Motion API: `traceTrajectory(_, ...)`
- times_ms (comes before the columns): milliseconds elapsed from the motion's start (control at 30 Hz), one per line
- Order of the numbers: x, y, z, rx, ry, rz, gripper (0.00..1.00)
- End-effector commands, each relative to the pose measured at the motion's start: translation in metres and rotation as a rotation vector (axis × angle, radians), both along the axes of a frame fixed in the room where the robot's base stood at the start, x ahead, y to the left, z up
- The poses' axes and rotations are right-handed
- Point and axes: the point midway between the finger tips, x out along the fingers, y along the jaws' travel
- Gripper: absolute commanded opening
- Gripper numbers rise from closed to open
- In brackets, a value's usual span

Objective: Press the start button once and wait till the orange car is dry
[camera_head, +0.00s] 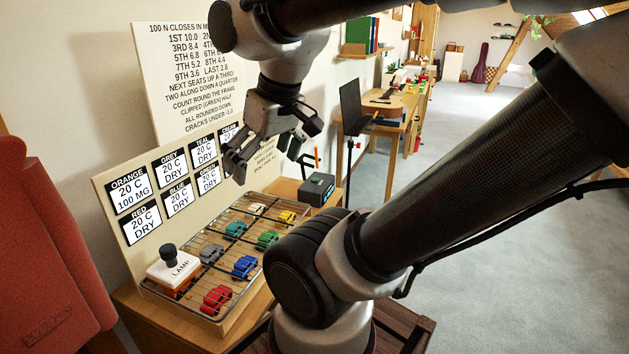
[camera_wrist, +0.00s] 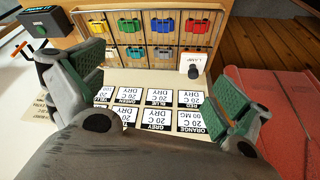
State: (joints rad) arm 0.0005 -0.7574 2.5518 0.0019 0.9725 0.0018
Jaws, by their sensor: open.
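The lamp (camera_head: 174,268), a white block marked LAMP with a black knob, sits at the near left corner of the wire rack. Orange shows beneath it; I cannot tell whether this is the orange car. It also shows in the wrist view (camera_wrist: 192,62). The orange card (camera_head: 130,190) reads 20 C, 100 MG; the other readable cards say DRY. My gripper (camera_head: 268,150) is open and empty, above the rack's far part and before the cards (camera_wrist: 158,88).
Several coloured cars lie in the wire rack (camera_head: 226,283), among them a red car (camera_head: 216,299). A written board (camera_head: 190,75) stands on the wall side. A red chair (camera_head: 45,255) is at the left. Grey floor is open at the right.

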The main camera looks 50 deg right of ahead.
Motion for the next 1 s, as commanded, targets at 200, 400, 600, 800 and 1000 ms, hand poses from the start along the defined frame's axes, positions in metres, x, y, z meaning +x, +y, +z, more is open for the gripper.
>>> traceTrajectory(200, 0.0000, 0.0000, 0.0000, 0.000, 0.000, 0.000, 0.73)
traceTrajectory(400, 0.0000, 0.0000, 0.0000, 0.000, 0.000, 0.000, 0.36)
traceTrajectory(600, 0.0000, 0.0000, 0.0000, 0.000, 0.000, 0.000, 0.00)
traceTrajectory(800, 0.0000, 0.0000, 0.0000, 0.000, 0.000, 0.000, 0.00)
traceTrajectory(1000, 0.0000, 0.0000, 0.0000, 0.000, 0.000, 0.000, 0.00)
